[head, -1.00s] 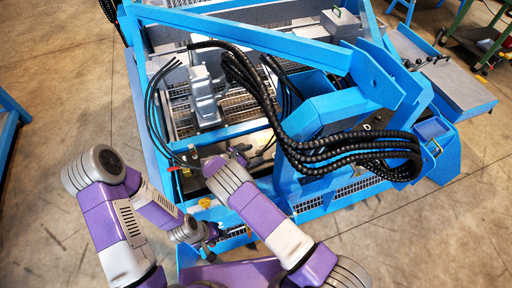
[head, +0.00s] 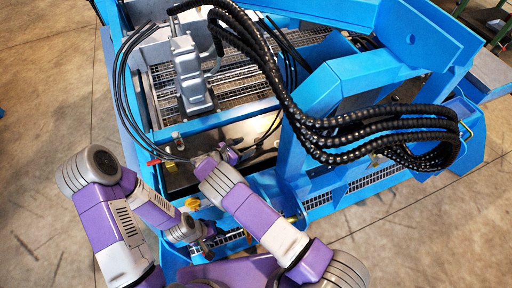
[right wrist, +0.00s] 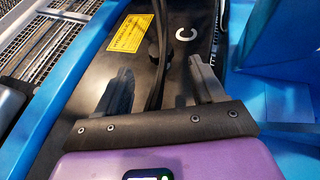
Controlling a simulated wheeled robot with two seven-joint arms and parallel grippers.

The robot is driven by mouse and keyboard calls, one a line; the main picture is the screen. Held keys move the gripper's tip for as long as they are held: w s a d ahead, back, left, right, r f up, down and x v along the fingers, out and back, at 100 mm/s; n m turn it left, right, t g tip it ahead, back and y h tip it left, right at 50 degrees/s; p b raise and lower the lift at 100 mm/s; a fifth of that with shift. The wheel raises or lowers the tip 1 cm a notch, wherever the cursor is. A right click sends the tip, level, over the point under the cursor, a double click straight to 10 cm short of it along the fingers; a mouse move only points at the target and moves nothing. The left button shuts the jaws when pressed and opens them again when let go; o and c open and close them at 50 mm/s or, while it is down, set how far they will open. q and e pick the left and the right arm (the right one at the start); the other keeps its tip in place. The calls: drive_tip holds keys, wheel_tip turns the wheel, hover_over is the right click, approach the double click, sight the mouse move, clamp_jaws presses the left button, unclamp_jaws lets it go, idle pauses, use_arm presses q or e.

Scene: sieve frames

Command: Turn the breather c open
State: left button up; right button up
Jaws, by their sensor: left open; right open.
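In the right wrist view, a black breather lever (right wrist: 155,60) stands out from a dark panel beside a white letter C (right wrist: 186,33). My right gripper (right wrist: 160,68) is open, with one finger on each side of the lever in this view. I cannot tell whether either finger touches it. In the head view my right gripper (head: 236,152) is over the dark panel at the machine's near side, and the lever is too small to make out there. My left gripper (head: 212,240) is lower, in front of the machine's near blue edge, open and apart from the panel.
The blue machine frame (head: 345,85) rises right of the panel. Thick black ribbed hoses (head: 375,128) loop over it. A metal mesh deck (head: 240,88) lies beyond the panel. A yellow label (right wrist: 130,33) sits left of the lever. Concrete floor (head: 50,100) is free at left.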

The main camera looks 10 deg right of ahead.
sight(259, 141)
drive_tip(key=b+x, duration=0.2)
drive_tip(key=x, duration=0.5)
drive_tip(key=shift+w+d+f, duration=0.15)
drive_tip(key=shift+d+f, duration=0.05)
drive_tip(key=shift+d, duration=0.05)
drive_tip(key=c, duration=1.1)
drive_tip(key=shift+o, duration=0.2)
drive_tip(key=shift+r+n+t+p, duration=0.15)
drive_tip(key=shift+n+t+p, duration=0.2)
drive_tip(key=shift+p, duration=0.35)
drive_tip(key=n+t+y+p, duration=0.1)
drive_tip(key=n+y+p, duration=0.1)
drive_tip(key=p, duration=0.2)
drive_tip(key=n+t+y+p, duration=0.2)
drive_tip(key=n+p, duration=0.1)
drive_tip(key=p, duration=0.2)
drive_tip(key=s+d+n+t+y+p, duration=0.1)
drive_tip(key=n+t+y+p, duration=0.1)
drive_tip(key=y+p, duration=0.1)
drive_tip(key=shift+p, duration=0.9)
drive_tip(key=shift+d+f+n+t+y+p, duration=0.1)
drive_tip(key=shift+n+t+y+p, duration=0.05)
drive_tip(key=shift+n+y+p, duration=0.6)
drive_tip(key=shift+f+n+t+y+p, duration=0.1)
drive_tip(key=shift+n+y+p, duration=0.4)
drive_tip(key=shift+n+y, duration=0.3)
drive_tip(key=shift+w+y, duration=0.1)
drive_tip(key=shift+y, duration=0.15)
